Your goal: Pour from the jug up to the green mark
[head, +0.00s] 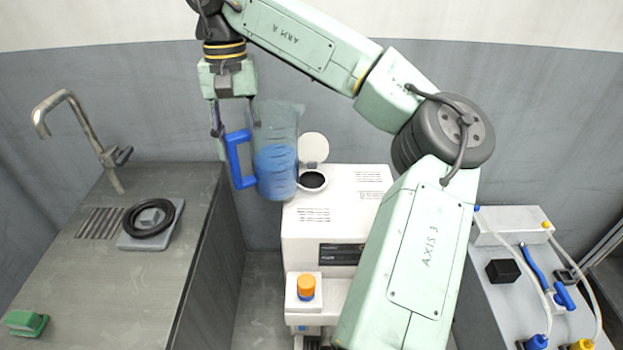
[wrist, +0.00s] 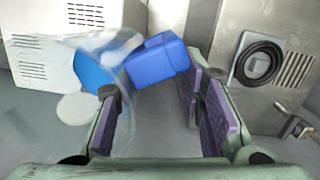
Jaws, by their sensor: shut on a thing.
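A clear jug (head: 276,170) with a blue handle (head: 236,160) holds blue liquid to about half its height. My gripper (head: 222,130) is shut on the jug at its handle side and holds it up, about upright. In the wrist view the handle (wrist: 158,62) and the jug's clear wall (wrist: 125,75) show beyond my gripper (wrist: 160,105). The jug hangs left of the round dark opening (head: 312,180) in the white machine (head: 350,205), whose round lid (head: 314,148) stands open. I cannot make out a green mark in either view.
A counter (head: 150,260) on the left carries a tap (head: 85,135), a black ring on a grey plate (head: 150,220) and a green block (head: 26,322). An orange-topped button (head: 306,286) sits low on the machine's front. A hose-fitted bench (head: 500,270) stands at right.

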